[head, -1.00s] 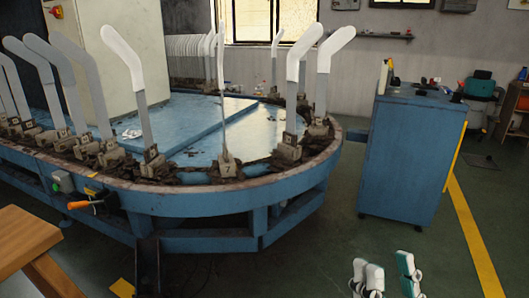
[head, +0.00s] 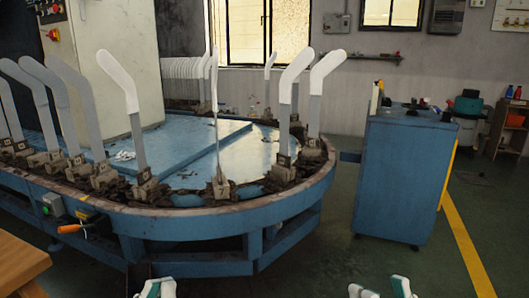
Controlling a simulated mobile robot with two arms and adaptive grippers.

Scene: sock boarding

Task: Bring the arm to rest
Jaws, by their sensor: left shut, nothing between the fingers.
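My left gripper (head: 157,288) shows at the bottom edge in the head view, left of the middle, in front of the blue carousel. It is shut and empty, and most of it is cut off by the frame. My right gripper (head: 384,290) shows at the bottom edge further right, below the blue cabinet. Its white and teal fingers stand apart with nothing seen between them. Both arms are out of view. Neither gripper touches anything that I can see.
The blue carousel (head: 205,225) carries several upright leg-shaped boards, some with white upper parts (head: 118,80). A wooden table (head: 18,262) stands at left, a blue cabinet (head: 400,180) at right. The floor between them is clear.

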